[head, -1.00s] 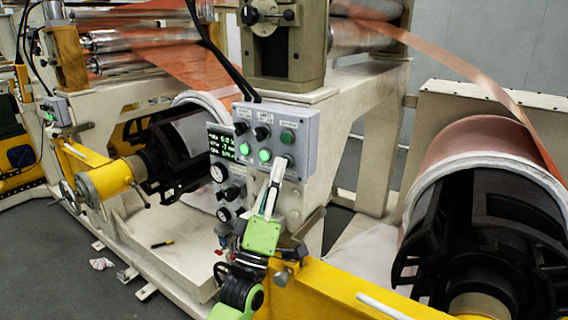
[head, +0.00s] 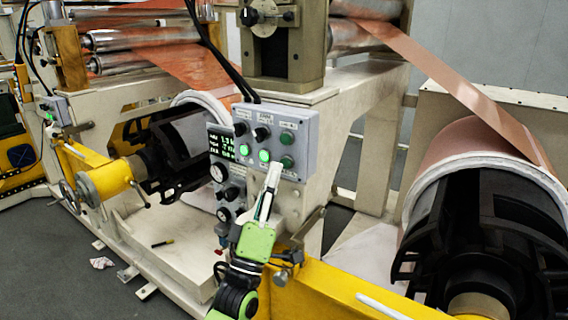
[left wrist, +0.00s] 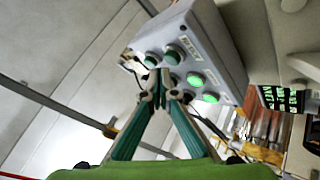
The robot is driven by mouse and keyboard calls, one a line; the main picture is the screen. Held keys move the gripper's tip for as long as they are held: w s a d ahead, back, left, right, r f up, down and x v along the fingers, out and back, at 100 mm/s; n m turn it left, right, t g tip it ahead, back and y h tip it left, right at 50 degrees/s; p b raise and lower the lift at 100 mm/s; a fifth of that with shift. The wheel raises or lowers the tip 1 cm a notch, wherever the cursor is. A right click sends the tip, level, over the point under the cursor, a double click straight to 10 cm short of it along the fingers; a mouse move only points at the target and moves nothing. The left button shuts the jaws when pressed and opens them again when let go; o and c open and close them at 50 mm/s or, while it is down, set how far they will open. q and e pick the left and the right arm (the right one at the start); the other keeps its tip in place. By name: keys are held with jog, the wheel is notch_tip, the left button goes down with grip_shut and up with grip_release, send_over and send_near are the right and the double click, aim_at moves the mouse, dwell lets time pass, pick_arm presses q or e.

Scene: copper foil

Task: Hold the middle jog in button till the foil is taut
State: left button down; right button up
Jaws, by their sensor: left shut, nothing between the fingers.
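The grey control box (head: 303,128) carries knobs and buttons, with two lit green buttons in its lower row. The middle lower button (head: 264,155) glows green, and a dark green button (head: 287,162) is to its right. My left gripper (head: 274,168) is shut and empty, its tips close to the box between these two. In the left wrist view its tips (left wrist: 165,84) are near the dark buttons (left wrist: 171,55), beside the lit ones (left wrist: 195,79). Contact cannot be told. The copper foil (head: 450,82) runs straight from the rollers to the right reel (head: 455,145), without visible sag. My right gripper is out of view.
A small display (head: 221,144) with green text and gauges is left of the box. The machine frame (head: 365,100) stands behind, and black cables hang above the box.

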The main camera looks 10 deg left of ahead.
pick_arm(q)
jog(key=s, duration=0.1)
jog(key=s+a+p, duration=0.1)
jog(key=s, duration=0.2)
jog(key=shift+s+a, duration=0.35)
jog(key=shift+f, duration=0.1)
